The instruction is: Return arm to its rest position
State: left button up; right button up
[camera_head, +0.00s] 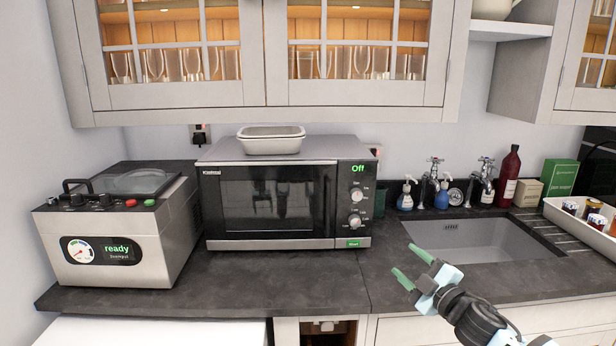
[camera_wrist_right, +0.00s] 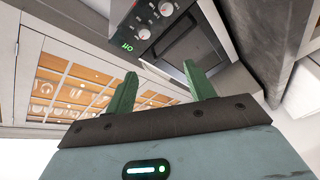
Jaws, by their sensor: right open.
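My right gripper (camera_head: 412,266) has green fingers and is open and empty. In the head view it hangs over the front part of the dark worktop, in front of the sink's left side and right of the microwave. Its two fingers also show spread apart in the right wrist view (camera_wrist_right: 162,92), with nothing between them. My right arm (camera_head: 478,318) comes in from the lower right. My left gripper is not in view.
A microwave (camera_head: 268,205) reading "Off" stands on the worktop (camera_head: 300,285), with a pale dish (camera_head: 270,146) on top. A "ready" machine (camera_head: 115,235) stands left. The sink (camera_head: 470,240) is right, with a tray (camera_head: 560,208) of jars beyond. Glazed cabinets (camera_head: 180,95) hang above.

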jog(key=s+a+f+m+g+h, duration=0.1)
jog(key=s+a+f+m, duration=0.25)
jog(key=s+f, duration=0.55)
jog(key=s+a+f+m+g+h, duration=0.15)
jog(key=s+f+m, duration=0.25)
jog(key=s+f, duration=0.55)
jog(key=s+f+m+g+h, duration=0.1)
jog(key=s+f+m, duration=0.1)
jog(key=s+f, duration=0.3)
jog(key=s+d+f+m+g+h, duration=0.1)
jog(key=s+f, duration=0.4)
jog(key=s, duration=0.6)
jog(key=s+d+f+m+g+h, duration=0.1)
jog(key=s+f+m+g, duration=0.2)
jog(key=s+f, duration=0.2)
jog(key=s, duration=0.3)
jog(key=shift+m, duration=0.35)
